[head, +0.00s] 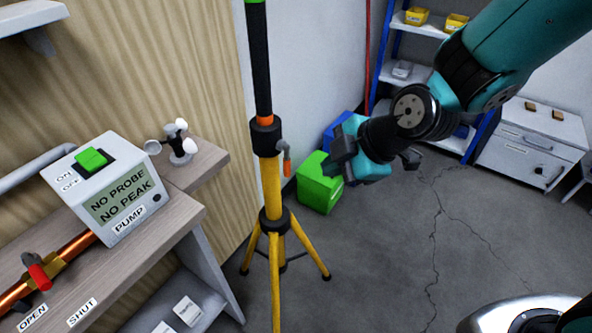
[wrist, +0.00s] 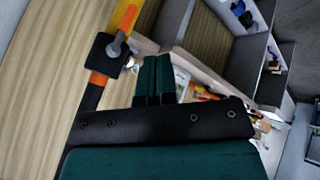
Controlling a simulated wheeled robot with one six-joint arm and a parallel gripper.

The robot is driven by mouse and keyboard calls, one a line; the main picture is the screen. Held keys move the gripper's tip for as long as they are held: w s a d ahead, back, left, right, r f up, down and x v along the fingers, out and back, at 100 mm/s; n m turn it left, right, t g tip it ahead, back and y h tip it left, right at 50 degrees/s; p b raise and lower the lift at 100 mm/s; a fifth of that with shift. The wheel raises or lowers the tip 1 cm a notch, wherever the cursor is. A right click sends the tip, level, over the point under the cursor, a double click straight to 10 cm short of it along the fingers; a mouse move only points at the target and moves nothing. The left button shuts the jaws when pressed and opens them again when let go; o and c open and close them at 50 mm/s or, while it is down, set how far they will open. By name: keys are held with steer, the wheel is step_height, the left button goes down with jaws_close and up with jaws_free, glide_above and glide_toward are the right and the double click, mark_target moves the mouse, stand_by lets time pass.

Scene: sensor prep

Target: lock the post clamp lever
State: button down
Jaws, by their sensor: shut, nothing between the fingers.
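The yellow tripod post (head: 271,190) stands upright, with a black clamp collar (head: 265,136) where the black upper pole enters it. The clamp lever (head: 287,160), grey with an orange end, sticks out on the collar's right and hangs down. My gripper (head: 340,160) is to the right of the lever, apart from it, with a gap between. In the wrist view the collar (wrist: 102,55) and lever (wrist: 116,44) show upper left, beside my fingers (wrist: 154,70). The fingers are together and empty. Part of the gripper is hidden by its own wrist in the head view.
A bench with a pump box (head: 106,186), a red-handled valve (head: 38,276) and an anemometer (head: 177,142) stands at left. Green (head: 319,183) and blue bins lie behind my gripper. A shelf rack (head: 405,72) and drawer cabinet (head: 533,140) stand behind. The floor at right is mostly clear.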

mark_target(285, 160)
steer(key=w+a+f+p, duration=0.2)
steer(key=w+a+f, duration=0.4)
steer(key=w+f, duration=0.1)
steer(key=shift+f, duration=0.4)
